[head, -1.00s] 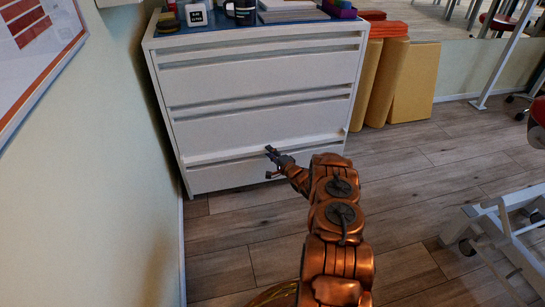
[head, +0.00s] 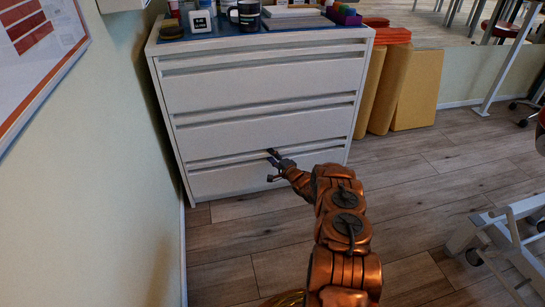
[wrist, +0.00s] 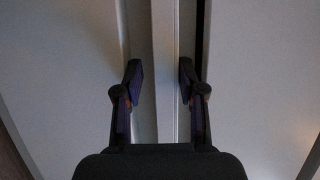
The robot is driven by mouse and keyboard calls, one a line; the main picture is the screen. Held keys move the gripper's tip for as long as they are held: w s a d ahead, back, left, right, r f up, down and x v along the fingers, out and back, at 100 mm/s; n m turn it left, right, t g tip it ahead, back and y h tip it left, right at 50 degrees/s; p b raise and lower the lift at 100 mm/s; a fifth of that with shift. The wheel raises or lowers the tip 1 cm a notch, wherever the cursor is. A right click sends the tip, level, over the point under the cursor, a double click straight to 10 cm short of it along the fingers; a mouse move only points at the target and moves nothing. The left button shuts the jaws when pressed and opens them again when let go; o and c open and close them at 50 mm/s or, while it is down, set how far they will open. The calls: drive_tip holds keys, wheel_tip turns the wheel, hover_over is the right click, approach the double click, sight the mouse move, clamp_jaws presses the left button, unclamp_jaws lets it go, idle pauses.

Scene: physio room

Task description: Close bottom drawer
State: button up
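The white cabinet (head: 262,88) stands against the wall with its drawers stacked. The bottom drawer (head: 225,181) looks flush or nearly flush with the fronts above it; a small remaining gap cannot be ruled out. My gripper (head: 272,164) is at the top edge of the bottom drawer's front, near its middle. In the wrist view my gripper (wrist: 161,78) has its two fingers apart, with a pale strip (wrist: 165,45) and a dark gap (wrist: 200,35) running ahead of them. Nothing is held between the fingers. Whether the fingertips touch the front cannot be told.
A mug (head: 245,13) and a small white box (head: 201,21) stand on the cabinet top. Yellow foam blocks (head: 416,88) lean at its right. A white wheeled frame (head: 500,235) stands at lower right. The wood floor (head: 235,240) before the cabinet is clear.

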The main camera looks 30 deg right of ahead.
drive_tip(key=shift+r, duration=0.15)
drive_tip(key=s, duration=1.2)
drive_tip(key=shift+d, duration=0.4)
idle(0.3)
